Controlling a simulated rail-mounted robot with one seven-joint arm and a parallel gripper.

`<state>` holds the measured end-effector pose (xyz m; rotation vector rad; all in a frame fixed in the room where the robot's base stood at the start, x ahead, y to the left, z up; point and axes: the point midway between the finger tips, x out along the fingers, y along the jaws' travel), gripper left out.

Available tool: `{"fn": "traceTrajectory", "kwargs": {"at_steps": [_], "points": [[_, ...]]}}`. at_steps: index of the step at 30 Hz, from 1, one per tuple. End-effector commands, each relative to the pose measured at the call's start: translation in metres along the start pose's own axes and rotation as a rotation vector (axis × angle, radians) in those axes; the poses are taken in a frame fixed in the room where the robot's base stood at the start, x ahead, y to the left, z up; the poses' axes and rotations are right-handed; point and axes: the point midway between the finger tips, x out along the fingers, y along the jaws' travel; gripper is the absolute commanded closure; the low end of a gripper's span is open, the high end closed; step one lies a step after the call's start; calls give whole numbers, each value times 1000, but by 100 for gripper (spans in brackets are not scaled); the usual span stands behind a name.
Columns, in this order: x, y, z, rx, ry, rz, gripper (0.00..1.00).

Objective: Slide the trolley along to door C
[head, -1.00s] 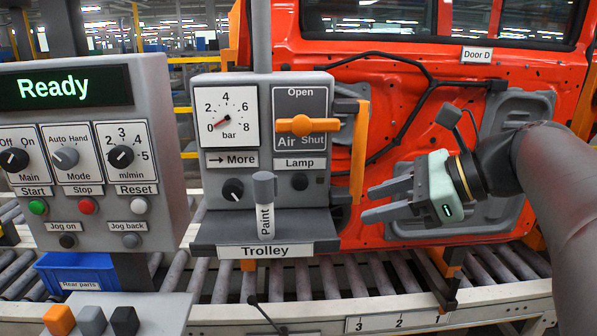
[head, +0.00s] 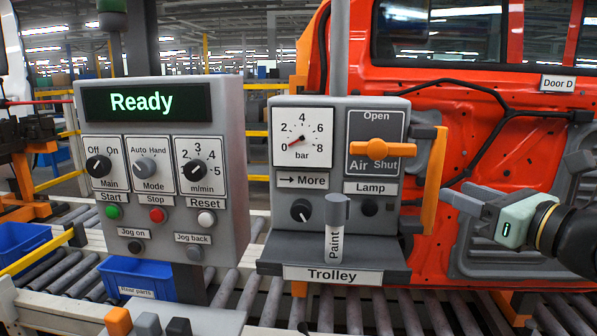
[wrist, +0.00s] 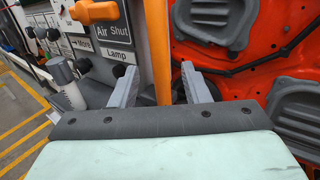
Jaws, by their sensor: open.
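The trolley (head: 290,250) is a grey panel on a shelf labelled "Trolley", standing on the roller line in front of a red door labelled "Door D" (head: 568,84). Its upright orange handle (head: 434,185) is on its right side. My gripper (head: 462,203) is open and empty, right of the handle in the head view, fingers pointing left toward it. In the wrist view, the handle (wrist: 161,50) runs down into the gap between the two fingers (wrist: 160,88). I cannot tell whether they touch it. No label for door C shows.
A control console (head: 160,170) reading "Ready" stands left of the trolley. The trolley carries an orange air valve lever (head: 377,149), a gauge near 0 and a Paint marker (head: 335,230). Blue bins (head: 135,278) sit at the lower left. A yellow bar (head: 38,252) crosses there.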

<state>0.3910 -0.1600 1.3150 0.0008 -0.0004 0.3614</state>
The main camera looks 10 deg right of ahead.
Motion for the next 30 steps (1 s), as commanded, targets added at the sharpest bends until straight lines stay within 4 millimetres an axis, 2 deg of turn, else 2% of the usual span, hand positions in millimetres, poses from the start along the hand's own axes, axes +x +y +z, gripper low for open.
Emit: {"fn": "traceTrajectory", "kwargs": {"at_steps": [3,10,15,23,27,28,30], "points": [[25,0,1,1,1,2,58],[58,0,0,0,1,1,58],[67,0,0,0,0,0,58],[68,0,0,-1,0,0,58],[68,0,0,-1,0,0,97],[68,0,0,-1,0,0,100],[68,0,0,-1,0,0,100]]}}
